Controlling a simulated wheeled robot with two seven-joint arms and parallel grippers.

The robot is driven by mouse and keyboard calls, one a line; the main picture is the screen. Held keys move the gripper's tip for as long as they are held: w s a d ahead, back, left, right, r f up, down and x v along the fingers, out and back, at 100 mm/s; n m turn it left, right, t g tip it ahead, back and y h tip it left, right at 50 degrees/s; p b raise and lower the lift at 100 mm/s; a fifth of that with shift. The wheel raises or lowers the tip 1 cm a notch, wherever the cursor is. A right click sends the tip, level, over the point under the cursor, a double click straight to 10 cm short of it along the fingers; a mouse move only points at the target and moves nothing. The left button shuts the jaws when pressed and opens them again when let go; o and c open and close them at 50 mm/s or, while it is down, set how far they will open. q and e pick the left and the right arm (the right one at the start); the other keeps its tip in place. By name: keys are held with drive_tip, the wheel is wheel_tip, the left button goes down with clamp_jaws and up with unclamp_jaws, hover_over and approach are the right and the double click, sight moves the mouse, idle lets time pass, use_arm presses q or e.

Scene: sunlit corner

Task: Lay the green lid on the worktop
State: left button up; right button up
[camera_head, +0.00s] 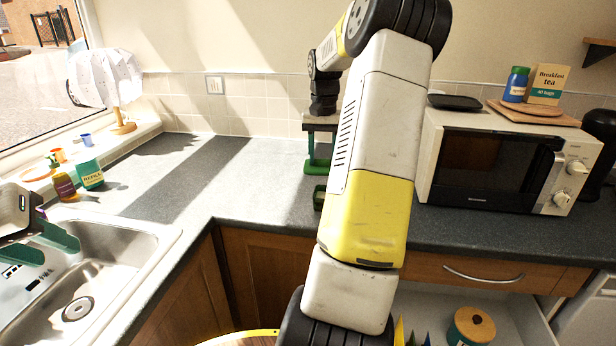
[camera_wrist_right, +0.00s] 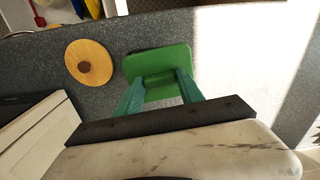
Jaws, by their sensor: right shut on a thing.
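The green lid (camera_wrist_right: 158,60) is a flat, rounded rectangle held between the teal fingers of my right gripper (camera_wrist_right: 158,92) in the right wrist view. In the head view my right gripper (camera_head: 319,150) is partly behind my arm, over the back worktop (camera_head: 260,190). A bright green edge of the lid (camera_head: 317,167) shows there. I cannot tell whether the lid touches the worktop. A small dark green piece shows just below it, mostly hidden. My left gripper (camera_head: 42,246) is open and empty over the sink at the left.
A round wooden disc with a dark knob (camera_wrist_right: 90,62) lies beside the lid. The microwave (camera_head: 500,165) stands to the right. An open drawer (camera_head: 470,290) is below the worktop. The sink (camera_head: 110,265) is at left. Worktop between sink and arm is clear.

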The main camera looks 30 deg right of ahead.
drive_tip(key=w+d+f+m, duration=0.1)
drive_tip(key=w+d+f, duration=0.2)
drive_tip(key=w+d, duration=0.9)
drive_tip(key=f, duration=0.2)
drive_tip(key=d+f, duration=0.1)
drive_tip(key=f, duration=0.2)
drive_tip(key=shift+s+d+f, duration=0.3)
drive_tip(key=shift+s+f, duration=0.05)
drive_tip(key=shift+f, duration=1.95)
drive_tip(key=shift+f, duration=0.1)
drive_tip(key=o, duration=1.3)
